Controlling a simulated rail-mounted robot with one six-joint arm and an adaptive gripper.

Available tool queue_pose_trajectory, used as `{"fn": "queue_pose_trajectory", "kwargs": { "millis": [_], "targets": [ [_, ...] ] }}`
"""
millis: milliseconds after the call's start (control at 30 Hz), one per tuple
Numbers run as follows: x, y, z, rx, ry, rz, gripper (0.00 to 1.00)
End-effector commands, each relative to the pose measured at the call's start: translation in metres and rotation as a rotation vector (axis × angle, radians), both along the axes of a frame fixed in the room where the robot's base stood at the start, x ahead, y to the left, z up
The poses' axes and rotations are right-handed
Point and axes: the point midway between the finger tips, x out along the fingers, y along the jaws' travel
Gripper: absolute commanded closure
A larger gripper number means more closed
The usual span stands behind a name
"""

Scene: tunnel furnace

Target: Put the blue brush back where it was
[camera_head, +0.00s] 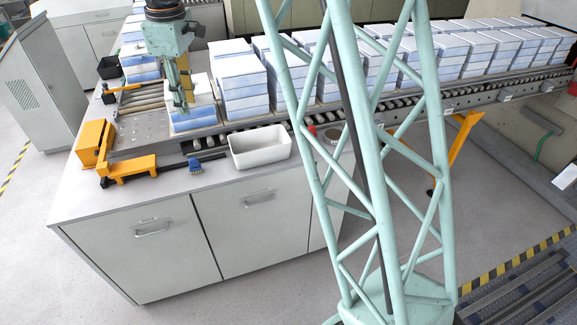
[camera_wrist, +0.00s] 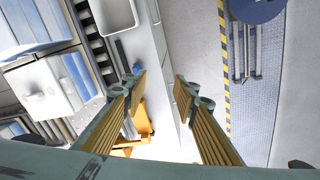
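My gripper (camera_head: 181,98) hangs above the left end of the conveyor, in front of the blue-and-white blocks and apart from the brush. In the wrist view my gripper (camera_wrist: 160,83) has its two fingers spread with nothing between them, so it is open and empty.
A white bin (camera_head: 260,146) stands right of the brush. An orange clamp-like fixture (camera_head: 126,170) lies to its left, with an orange block (camera_head: 94,143) behind. Stacks of blue-and-white blocks (camera_head: 240,82) line the conveyor (camera_head: 437,103).

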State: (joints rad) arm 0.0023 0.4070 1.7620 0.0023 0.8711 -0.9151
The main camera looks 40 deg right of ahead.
Motion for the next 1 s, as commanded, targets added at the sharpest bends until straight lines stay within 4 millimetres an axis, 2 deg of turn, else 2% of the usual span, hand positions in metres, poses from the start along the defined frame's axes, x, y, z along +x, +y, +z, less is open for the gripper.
{"fn": "queue_pose_trajectory", "kwargs": {
  "millis": [100,400,700,1000],
  "targets": [
    [-0.021,0.0,0.02,0.004,-0.013,-0.04,0.73],
    [-0.074,0.0,0.06,0.016,-0.039,-0.14,0.73],
    [-0.129,0.0,0.093,0.031,-0.066,-0.24,0.73],
    [-0.187,0.0,0.119,0.049,-0.092,-0.339,0.73]
  ]
}}
